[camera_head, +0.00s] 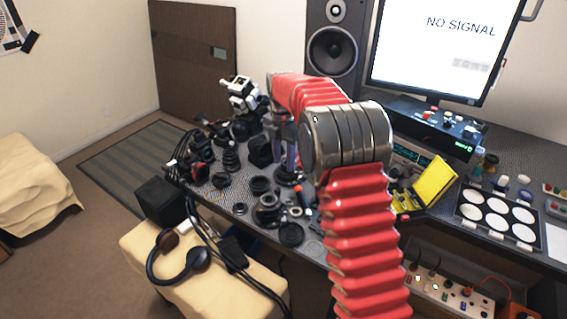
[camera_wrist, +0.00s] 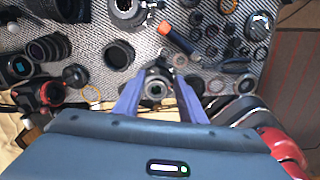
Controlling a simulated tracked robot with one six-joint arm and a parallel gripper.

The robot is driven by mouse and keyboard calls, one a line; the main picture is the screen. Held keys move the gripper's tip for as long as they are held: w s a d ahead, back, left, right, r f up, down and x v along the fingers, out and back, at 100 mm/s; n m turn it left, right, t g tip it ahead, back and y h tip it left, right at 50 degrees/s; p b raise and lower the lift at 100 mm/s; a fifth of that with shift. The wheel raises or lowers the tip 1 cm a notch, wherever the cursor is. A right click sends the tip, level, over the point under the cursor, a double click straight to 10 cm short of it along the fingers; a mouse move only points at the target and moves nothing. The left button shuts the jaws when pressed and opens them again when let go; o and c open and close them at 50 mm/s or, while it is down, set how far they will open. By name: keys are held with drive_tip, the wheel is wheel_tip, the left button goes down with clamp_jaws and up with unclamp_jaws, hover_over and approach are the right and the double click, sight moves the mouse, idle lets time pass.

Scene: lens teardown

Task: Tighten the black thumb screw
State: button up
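My gripper (camera_wrist: 159,80) points down at the bench, its two purple-blue fingers spread apart. A dark round part with a pale ring at its centre (camera_wrist: 156,89) shows between the fingers in the wrist view. I cannot tell whether either finger touches it. In the head view my gripper (camera_head: 287,162) is over the middle of the crowded bench, partly hidden by my red arm. I cannot make out the black thumb screw for certain among the many small black parts.
Black lenses and rings crowd the bench (camera_wrist: 215,70) around my gripper. A yellow case (camera_head: 436,180) stands open on the right in the head view, near a tray of white discs (camera_head: 489,213). A monitor (camera_head: 440,45) stands behind.

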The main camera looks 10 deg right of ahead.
drive_tip(key=shift+r, duration=2.65)
wheel_tip(320, 180, up, 14)
drive_tip(key=shift+a+f, duration=0.15)
